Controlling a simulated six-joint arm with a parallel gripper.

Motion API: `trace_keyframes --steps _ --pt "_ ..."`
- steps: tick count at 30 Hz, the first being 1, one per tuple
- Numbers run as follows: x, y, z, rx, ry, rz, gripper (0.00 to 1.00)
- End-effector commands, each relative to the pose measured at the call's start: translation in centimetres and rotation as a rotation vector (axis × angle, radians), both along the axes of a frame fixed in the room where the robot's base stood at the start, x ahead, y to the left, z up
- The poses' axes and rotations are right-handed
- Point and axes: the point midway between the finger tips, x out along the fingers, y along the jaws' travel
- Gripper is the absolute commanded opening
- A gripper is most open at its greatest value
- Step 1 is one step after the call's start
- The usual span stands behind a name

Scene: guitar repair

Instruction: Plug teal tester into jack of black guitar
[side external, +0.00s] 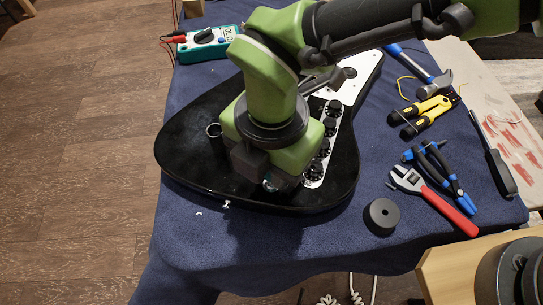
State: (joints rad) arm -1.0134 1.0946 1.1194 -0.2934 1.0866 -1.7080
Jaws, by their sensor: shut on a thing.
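The black guitar (190,150) lies flat on the blue cloth, its glossy body under my arm. My gripper (268,180) points down over the front part of the body, close to the near end of the control plate. I cannot tell whether the tester touches the guitar. The jack is not clearly visible; my gripper covers part of that area.
A teal multimeter (208,43) with red and black leads lies at the back left.

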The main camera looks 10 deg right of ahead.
Motion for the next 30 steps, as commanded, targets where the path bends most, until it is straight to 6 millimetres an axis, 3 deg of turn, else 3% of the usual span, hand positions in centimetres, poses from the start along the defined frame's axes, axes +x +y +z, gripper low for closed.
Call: trace_keyframes --steps 30 --pt "0.01 0.03 -0.56 0.001 -0.001 0.0 0.0"
